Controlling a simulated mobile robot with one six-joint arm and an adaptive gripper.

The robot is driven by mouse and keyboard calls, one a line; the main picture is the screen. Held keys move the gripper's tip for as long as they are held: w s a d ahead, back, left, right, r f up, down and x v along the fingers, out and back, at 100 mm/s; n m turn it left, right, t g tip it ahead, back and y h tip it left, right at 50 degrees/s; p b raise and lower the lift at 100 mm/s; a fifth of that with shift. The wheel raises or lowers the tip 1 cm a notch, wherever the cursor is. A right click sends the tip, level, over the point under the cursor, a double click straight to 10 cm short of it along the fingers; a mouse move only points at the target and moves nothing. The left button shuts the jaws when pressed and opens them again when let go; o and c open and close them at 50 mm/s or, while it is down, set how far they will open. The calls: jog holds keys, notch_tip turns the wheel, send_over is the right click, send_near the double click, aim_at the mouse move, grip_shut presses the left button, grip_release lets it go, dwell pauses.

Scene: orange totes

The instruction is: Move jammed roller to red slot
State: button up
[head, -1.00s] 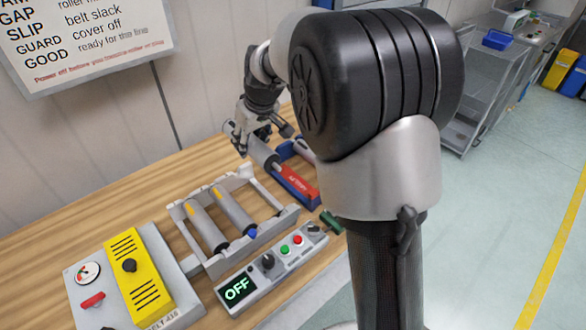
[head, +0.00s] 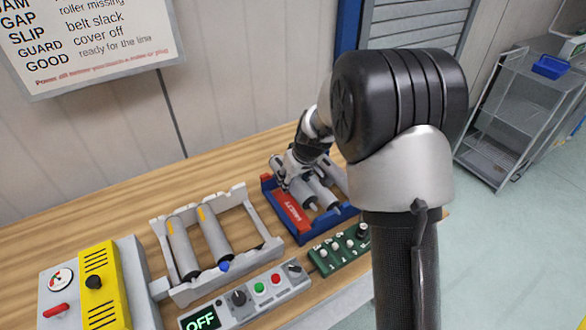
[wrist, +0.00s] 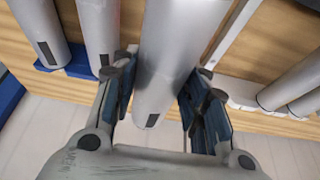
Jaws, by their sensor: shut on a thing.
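My gripper (head: 292,178) is shut on a grey roller, which fills the middle of the wrist view (wrist: 180,55) between the two fingers (wrist: 160,90). In the head view it is over the tray's left part, beside the red slot (head: 289,208) with its white-lettered label. My gripper hides part of the roller, and I cannot tell whether the roller touches the slot. Two other grey rollers lie in the tray's blue part (head: 333,219), to the right; they also show at left in the wrist view (wrist: 98,25).
A pale conveyor frame (head: 262,252) with two rollers (head: 214,235) stands left of the tray. In front are a control box reading OFF (head: 240,298) and a green knob box (head: 340,250). A yellow-covered unit (head: 99,285) is at left. Bare wood lies behind the frame.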

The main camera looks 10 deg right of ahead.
aim_at(299, 184)
jog(key=shift+s+a+f+b, duration=0.1)
jog(key=shift+a+f+b, duration=0.1)
jog(key=shift+f+b, duration=1.35)
jog(key=shift+f, duration=0.9)
jog(key=shift+f+b, duration=1.1)
jog(key=shift+b, duration=0.1)
jog(key=o, duration=1.5)
jog(key=shift+c, duration=0.2)
jog(key=shift+f, duration=0.1)
jog(key=v, duration=1.2)
jog(key=shift+s, duration=0.1)
